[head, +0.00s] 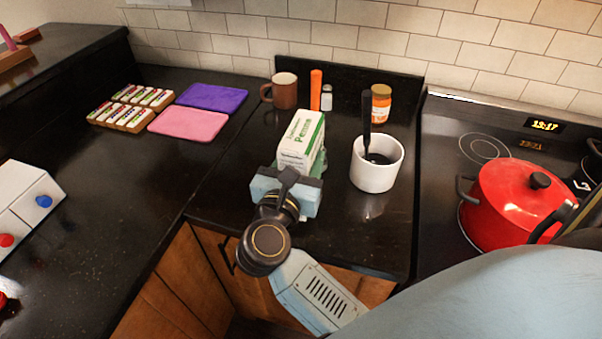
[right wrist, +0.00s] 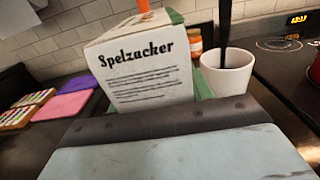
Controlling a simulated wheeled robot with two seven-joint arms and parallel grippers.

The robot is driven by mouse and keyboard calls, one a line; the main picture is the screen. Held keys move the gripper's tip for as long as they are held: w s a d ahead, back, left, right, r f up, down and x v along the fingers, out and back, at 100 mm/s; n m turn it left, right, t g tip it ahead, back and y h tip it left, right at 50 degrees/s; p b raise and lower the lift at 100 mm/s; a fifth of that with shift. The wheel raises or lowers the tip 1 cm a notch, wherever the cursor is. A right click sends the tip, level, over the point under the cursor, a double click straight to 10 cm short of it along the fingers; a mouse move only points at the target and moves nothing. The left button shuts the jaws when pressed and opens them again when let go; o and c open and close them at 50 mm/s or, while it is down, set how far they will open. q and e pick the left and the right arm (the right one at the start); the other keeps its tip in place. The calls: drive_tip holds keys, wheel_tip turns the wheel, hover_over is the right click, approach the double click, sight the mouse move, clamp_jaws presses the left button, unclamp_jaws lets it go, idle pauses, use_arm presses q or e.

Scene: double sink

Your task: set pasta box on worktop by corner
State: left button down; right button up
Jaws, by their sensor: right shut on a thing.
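My right gripper (head: 297,172) is shut on the near, lower part of the box. The fingertips are mostly hidden behind the box and the gripper body. I cannot tell whether the box's base touches the worktop. My left gripper is not in view.
A white pot with a dark utensil (head: 376,170) stands close right of the box. A brown mug (head: 285,91), orange item (head: 315,90), shaker (head: 327,98) and jar (head: 381,103) stand behind. Purple (head: 212,97) and pink mats (head: 188,124) lie left. A red pot (head: 515,205) is on the hob.

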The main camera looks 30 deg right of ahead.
wheel_tip(320, 180, down, 3)
drive_tip(key=shift+f, duration=0.15)
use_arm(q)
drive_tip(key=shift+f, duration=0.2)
use_arm(e)
drive_tip(key=o, duration=1.4)
drive_tip(key=shift+f, duration=0.15)
